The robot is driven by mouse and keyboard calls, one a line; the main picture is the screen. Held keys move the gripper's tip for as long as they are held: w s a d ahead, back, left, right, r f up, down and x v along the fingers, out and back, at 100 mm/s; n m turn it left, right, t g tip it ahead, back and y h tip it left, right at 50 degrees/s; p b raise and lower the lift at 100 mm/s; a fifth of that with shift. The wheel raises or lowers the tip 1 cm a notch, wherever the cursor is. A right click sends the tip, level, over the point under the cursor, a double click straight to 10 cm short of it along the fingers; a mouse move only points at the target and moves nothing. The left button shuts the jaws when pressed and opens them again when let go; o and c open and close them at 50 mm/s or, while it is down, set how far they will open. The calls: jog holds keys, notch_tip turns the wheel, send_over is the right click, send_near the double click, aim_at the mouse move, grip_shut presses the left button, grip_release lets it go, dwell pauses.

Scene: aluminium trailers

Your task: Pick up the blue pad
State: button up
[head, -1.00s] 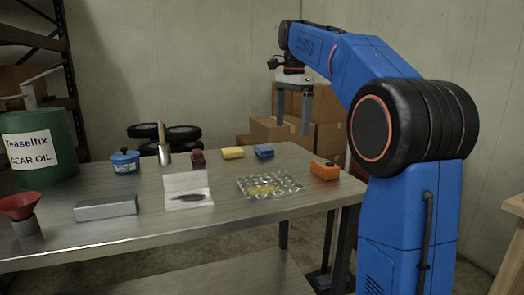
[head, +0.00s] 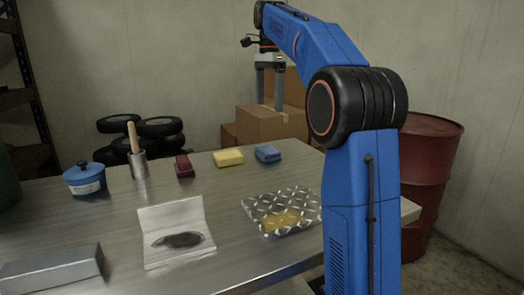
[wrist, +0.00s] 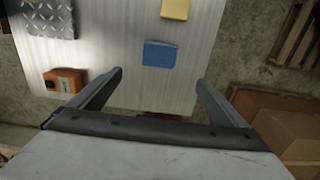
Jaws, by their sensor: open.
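The blue pad (head: 267,153) lies on the metal-topped table near its far right corner, just right of a yellow pad (head: 228,158). In the wrist view the blue pad (wrist: 160,54) lies flat beyond the fingertips, between their lines, with the yellow pad (wrist: 175,9) farther on. My gripper (head: 270,108) is above and behind the table's far edge in the head view. It is open and empty, its two fingers (wrist: 160,78) spread wider than the blue pad and not touching it.
On the table (head: 110,215) are a dark red block (head: 184,166), a blue pot (head: 85,180), a tool in a metal cup (head: 138,165), a diamond-plate sheet (head: 290,205) and a white sheet (head: 165,220). An orange device (wrist: 65,80) sits near the table edge. Boxes (head: 265,125) and a red drum (head: 430,160) stand beyond.

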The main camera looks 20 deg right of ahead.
send_over(268, 149)
notch_tip(268, 149, down, 12)
jog(key=shift+r, duration=0.1)
jog(key=shift+a+f, duration=0.1)
jog(key=shift+f, duration=2.65)
jog(key=shift+c, duration=0.7)
jog(key=c, duration=1)
